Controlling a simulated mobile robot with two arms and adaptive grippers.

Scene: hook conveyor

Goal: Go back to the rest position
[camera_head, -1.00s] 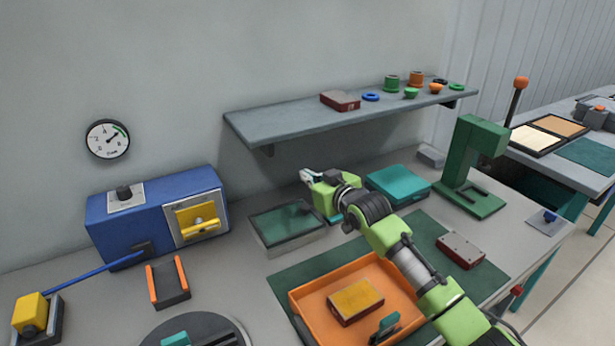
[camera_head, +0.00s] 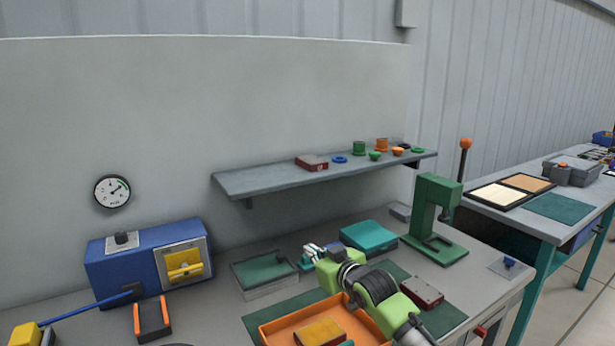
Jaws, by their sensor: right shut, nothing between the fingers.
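My right gripper (camera_head: 312,254) shows near the middle of the head view, at the end of a green and grey arm that comes in from the lower right. It is shut and empty. It is beside the right end of the clear-lidded green tray (camera_head: 264,272) and left of the teal box (camera_head: 368,237). My left gripper is not in view.
A blue box (camera_head: 140,262) with a yellow handle stands at left. A shelf (camera_head: 270,182) holds a red box and several small round parts. A green press (camera_head: 432,215) stands at the bench's right. A second bench (camera_head: 510,222) is farther right.

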